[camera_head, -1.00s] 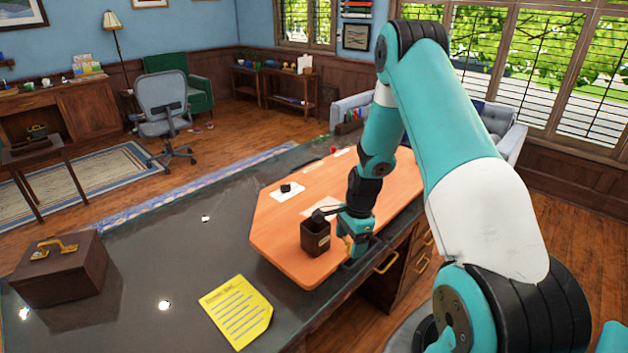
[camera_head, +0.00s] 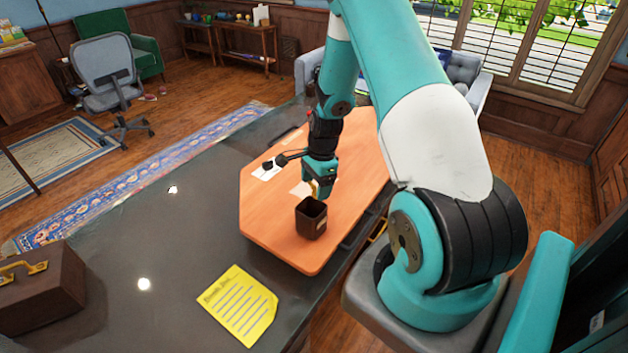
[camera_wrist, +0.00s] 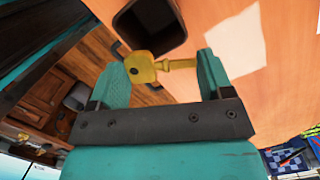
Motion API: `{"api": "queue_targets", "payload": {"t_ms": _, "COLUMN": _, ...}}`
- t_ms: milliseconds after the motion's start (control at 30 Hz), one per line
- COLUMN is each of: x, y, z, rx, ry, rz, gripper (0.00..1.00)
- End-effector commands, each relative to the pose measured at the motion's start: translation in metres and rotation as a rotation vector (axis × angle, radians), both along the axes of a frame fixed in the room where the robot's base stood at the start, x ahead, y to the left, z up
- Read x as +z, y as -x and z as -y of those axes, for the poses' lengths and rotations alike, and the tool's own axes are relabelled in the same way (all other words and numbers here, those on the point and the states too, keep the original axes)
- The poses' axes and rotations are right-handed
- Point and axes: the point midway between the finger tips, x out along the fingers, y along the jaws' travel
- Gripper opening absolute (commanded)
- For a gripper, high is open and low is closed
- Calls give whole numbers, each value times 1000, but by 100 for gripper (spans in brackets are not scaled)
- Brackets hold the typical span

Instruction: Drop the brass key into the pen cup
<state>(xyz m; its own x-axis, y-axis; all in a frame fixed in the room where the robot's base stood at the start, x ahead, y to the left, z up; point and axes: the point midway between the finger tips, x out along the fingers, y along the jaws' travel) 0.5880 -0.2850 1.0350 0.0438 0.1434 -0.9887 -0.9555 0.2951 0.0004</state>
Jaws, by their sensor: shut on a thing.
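The pen cup (camera_head: 311,224) is a dark, square, open-topped cup standing upright on the orange desk panel. Its dark opening also shows at the top of the wrist view (camera_wrist: 148,28). The brass key (camera_wrist: 165,66) lies crosswise between the two teal fingers of my gripper (camera_wrist: 163,72), its round bow towards the left finger. My gripper (camera_head: 320,192) is shut on the key, just behind the cup's rim in the head view. In the wrist view the key lies just below the cup's opening. The key is small in the head view, and its height over the rim is hard to tell.
A yellow note (camera_head: 238,306) and a brown case (camera_head: 40,300) lie on the dark desktop (camera_head: 150,240). White paper (camera_wrist: 236,42) lies near the cup. A small black item rests on a white card (camera_head: 267,170). The panel in front of the cup is clear.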

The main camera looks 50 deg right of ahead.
Motion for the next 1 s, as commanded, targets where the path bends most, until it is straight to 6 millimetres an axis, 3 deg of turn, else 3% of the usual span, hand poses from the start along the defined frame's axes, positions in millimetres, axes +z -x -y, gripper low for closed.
{"api": "queue_targets", "payload": {"t_ms": 33, "x": -12, "y": 0, "z": 0, "rx": 0, "ry": 0, "rz": -1, "gripper": 47}}
{"api": "queue_targets", "payload": {"t_ms": 233, "x": -35, "y": 0, "z": 0, "rx": 1, "ry": 0, "rz": 0, "gripper": 47}}
{"api": "queue_targets", "payload": {"t_ms": 600, "x": -40, "y": 0, "z": 0, "rx": 1, "ry": 0, "rz": 0, "gripper": 47}}
{"api": "queue_targets", "payload": {"t_ms": 633, "x": -40, "y": 0, "z": 0, "rx": 1, "ry": 0, "rz": 0, "gripper": 78}}
{"api": "queue_targets", "payload": {"t_ms": 733, "x": -40, "y": 0, "z": 0, "rx": 1, "ry": 0, "rz": 0, "gripper": 100}}
{"api": "queue_targets", "payload": {"t_ms": 1000, "x": -38, "y": 0, "z": 0, "rx": 1, "ry": 0, "rz": 1, "gripper": 100}}
